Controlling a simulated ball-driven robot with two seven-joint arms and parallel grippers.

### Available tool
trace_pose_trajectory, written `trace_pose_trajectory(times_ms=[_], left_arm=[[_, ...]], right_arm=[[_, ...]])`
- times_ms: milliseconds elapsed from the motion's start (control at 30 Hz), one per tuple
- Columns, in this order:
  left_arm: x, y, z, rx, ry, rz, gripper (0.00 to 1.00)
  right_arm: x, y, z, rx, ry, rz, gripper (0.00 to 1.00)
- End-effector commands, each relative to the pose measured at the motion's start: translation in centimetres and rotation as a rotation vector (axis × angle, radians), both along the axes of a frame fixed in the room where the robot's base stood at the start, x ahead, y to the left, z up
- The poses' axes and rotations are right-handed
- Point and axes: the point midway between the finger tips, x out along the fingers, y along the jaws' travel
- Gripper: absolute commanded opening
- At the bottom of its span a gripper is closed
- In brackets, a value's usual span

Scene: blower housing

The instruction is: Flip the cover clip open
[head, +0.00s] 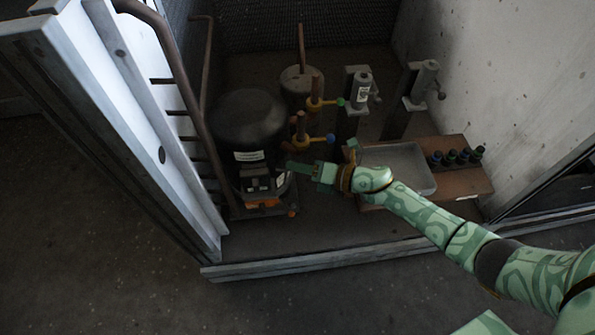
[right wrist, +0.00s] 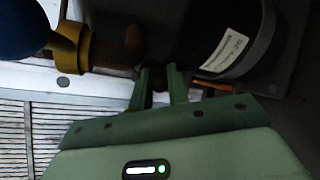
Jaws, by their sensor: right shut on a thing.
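The black blower housing (head: 246,118) stands upright on the cabinet floor, with a pale label on its side. A dark box-like cover (head: 256,182) sits low on its front, above an orange part. My right gripper (head: 290,165) reaches in from the right, its fingertips against the housing's right side beside the cover. In the right wrist view the gripper's two green fingers (right wrist: 161,74) are close together on a small dark piece at the housing, which I take for the cover clip. The fingers mostly hide the clip. My left gripper is not in view.
Copper pipes with a yellow-and-blue valve (head: 318,139) and a yellow-and-green valve (head: 322,103) stand just behind my gripper. A grey tray (head: 425,190) and several dark bottles (head: 463,157) sit on a brown board at right. A pipe rail borders the left. The front floor is clear.

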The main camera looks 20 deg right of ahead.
Motion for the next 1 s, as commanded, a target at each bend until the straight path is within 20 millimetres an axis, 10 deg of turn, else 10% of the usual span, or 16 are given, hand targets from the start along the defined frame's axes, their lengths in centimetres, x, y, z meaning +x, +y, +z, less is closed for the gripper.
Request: trace_pose_trajectory(times_ms=[333, 367, 433, 1000], left_arm=[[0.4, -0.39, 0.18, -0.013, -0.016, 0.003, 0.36], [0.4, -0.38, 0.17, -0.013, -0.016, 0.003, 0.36], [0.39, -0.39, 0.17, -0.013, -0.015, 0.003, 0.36], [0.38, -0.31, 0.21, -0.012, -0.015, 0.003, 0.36]], right_arm=[[0.12, -0.14, -0.01, -0.004, 0.002, 0.022, 0.0], [0.12, -0.14, -0.01, -0.003, 0.001, 0.021, 0.23], [0.11, -0.14, -0.02, -0.003, 0.001, 0.021, 0.36], [0.06, -0.05, 0.04, -0.001, 0.001, 0.016, 0.36]])
